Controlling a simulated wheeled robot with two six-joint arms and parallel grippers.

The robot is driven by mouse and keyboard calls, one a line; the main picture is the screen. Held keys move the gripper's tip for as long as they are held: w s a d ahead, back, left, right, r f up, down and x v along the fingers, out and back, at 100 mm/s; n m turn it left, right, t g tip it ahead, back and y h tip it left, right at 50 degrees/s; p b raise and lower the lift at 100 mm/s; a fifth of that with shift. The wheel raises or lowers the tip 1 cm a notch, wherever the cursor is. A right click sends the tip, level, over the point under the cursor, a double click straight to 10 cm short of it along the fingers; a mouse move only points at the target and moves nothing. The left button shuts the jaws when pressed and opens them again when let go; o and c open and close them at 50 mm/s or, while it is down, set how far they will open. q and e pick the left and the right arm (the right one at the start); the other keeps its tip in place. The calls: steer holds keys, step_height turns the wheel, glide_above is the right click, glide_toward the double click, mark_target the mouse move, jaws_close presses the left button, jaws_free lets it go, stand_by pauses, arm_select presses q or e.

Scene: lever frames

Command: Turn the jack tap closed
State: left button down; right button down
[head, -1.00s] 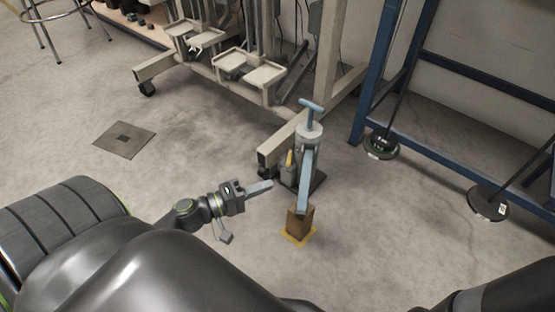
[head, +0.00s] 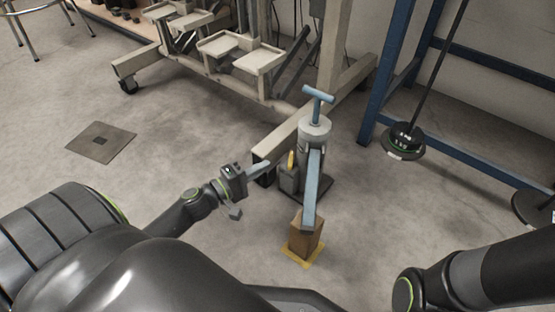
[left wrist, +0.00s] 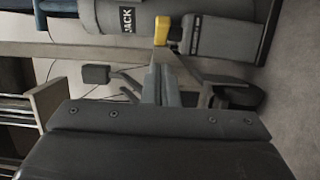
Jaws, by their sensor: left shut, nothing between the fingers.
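The jack (head: 315,133) is a grey upright cylinder with a light blue T-handle (head: 318,94) on top. Its small yellow tap (head: 291,160) stands upright on a grey side block at the jack's left. In the left wrist view, the tap (left wrist: 161,30) lies just beyond the fingertips, beside the "JACK" lettering. My left gripper (head: 262,167) is shut and empty, its fingers pointing right toward the tap. In the left wrist view, the fingers (left wrist: 161,80) end near the tap; I cannot tell whether they touch it. My right gripper is outside the views.
A blue-grey lever (head: 313,185) slopes down from the jack to a brown block (head: 304,240) on a yellow pad. A beige wheeled frame (head: 277,138) stands behind the jack. A blue rack (head: 397,75) and black weights (head: 403,141) are right. The left floor is open.

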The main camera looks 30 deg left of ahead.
mark_target(291, 162)
arm_select(q)
steer(key=shift+x, duration=2.95)
steer(key=shift+w+d, duration=0.3)
steer(key=shift+w, duration=0.1)
steer(key=shift+w+a+r, duration=0.1)
steer(key=shift+w+a, duration=0.1)
steer(key=shift+w, duration=0.35)
